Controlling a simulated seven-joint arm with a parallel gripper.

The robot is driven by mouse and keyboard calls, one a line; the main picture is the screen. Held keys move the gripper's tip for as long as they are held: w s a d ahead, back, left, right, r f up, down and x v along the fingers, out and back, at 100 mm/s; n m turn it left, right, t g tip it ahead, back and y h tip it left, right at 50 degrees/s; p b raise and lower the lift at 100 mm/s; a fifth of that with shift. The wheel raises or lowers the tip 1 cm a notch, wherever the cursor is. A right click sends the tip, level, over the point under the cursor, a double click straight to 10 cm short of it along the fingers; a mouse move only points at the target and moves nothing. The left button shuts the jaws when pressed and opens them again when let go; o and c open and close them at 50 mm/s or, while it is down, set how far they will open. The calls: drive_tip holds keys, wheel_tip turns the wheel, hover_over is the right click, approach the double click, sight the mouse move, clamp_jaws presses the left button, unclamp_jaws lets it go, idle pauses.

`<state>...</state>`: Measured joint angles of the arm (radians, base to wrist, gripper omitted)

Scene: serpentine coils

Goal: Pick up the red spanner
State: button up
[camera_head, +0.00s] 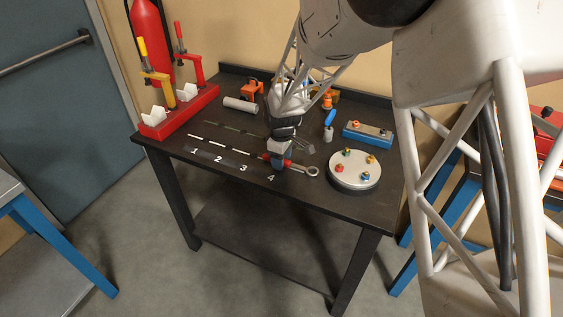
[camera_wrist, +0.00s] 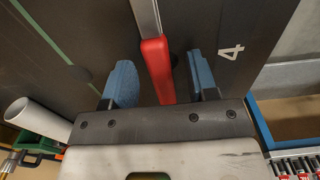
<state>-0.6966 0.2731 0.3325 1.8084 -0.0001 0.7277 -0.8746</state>
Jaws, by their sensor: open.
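The red spanner (camera_head: 312,170) lies on the dark bench near the number 4, its silver ring end pointing right. Its red grip shows in the wrist view (camera_wrist: 157,70), with a silver shaft running up out of the picture. My gripper (camera_head: 280,155) is low over the spanner's red part in the head view and hides some of it. In the wrist view my gripper (camera_wrist: 162,78) is open, with one blue finger on each side of the red grip. Gaps show on both sides of the grip. The far end of the spanner is outside the wrist view.
The bench (camera_head: 270,215) has numbers along its front edge. A round plate with coloured bolts (camera_head: 354,171) stands close on the right, with a blue block (camera_head: 367,133) behind it. A red clamp rack (camera_head: 180,112) and a grey cylinder (camera_head: 240,104) are at the left and back.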

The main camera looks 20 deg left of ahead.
drive_tip(key=shift+c, duration=0.4)
clamp_jaws()
drive_tip(key=shift+r, duration=0.75)
wheel_tip(320, 180, up, 2)
drive_tip(key=shift+r, duration=0.1)
drive_tip(key=s+d+r, duration=0.1)
drive_tip(key=s+d, duration=0.9)
drive_tip(key=s, duration=0.2)
drive_tip(key=shift+s+r, duration=0.15)
drive_tip(key=shift+s, duration=0.1)
drive_tip(key=shift+w+d, duration=0.1)
